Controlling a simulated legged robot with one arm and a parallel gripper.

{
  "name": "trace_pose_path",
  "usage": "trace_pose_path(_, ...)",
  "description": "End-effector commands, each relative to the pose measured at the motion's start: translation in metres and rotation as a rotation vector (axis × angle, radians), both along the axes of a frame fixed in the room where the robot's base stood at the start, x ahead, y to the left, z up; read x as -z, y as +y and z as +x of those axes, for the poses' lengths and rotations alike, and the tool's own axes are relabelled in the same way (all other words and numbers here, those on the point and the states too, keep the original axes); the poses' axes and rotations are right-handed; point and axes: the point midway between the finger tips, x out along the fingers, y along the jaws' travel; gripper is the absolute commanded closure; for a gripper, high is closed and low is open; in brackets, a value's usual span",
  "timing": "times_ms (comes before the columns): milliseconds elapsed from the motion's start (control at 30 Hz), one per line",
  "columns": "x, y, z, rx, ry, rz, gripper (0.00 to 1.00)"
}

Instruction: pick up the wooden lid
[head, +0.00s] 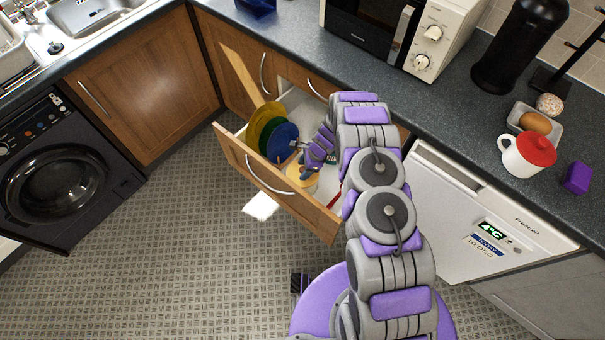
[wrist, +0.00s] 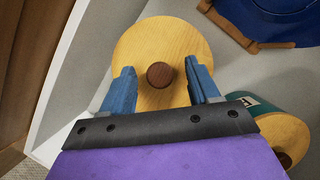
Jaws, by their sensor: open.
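The wooden lid (wrist: 152,40) is a pale round disc with a dark brown knob (wrist: 160,75) at its middle, in the wrist view. In the head view the lid (head: 301,182) shows as a small yellowish patch inside the open drawer, partly hidden by my arm. My gripper (wrist: 160,70) is open, its two blue fingers on the left and right of the knob with a gap on each side. In the head view my gripper (head: 303,158) reaches down into the drawer. What lies under the lid is hidden.
The drawer front (head: 270,180) stands close beside the lid. Yellow, green and blue plates (head: 284,138) stand upright in the drawer. A second wooden-lidded teal container (wrist: 285,135) is at lower right in the wrist view. The countertop (head: 300,55) overhangs behind.

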Motion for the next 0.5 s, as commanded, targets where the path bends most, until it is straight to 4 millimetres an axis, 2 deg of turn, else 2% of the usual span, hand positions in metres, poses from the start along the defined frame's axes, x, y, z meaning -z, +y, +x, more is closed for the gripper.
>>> trace_pose_path(67,-0.0009,-0.0002,0.0002,0.0,-0.001,0.0,0.39)
trace_pose_path(500,-0.0009,-0.0001,0.0005,0.0,-0.001,0.0,0.81)
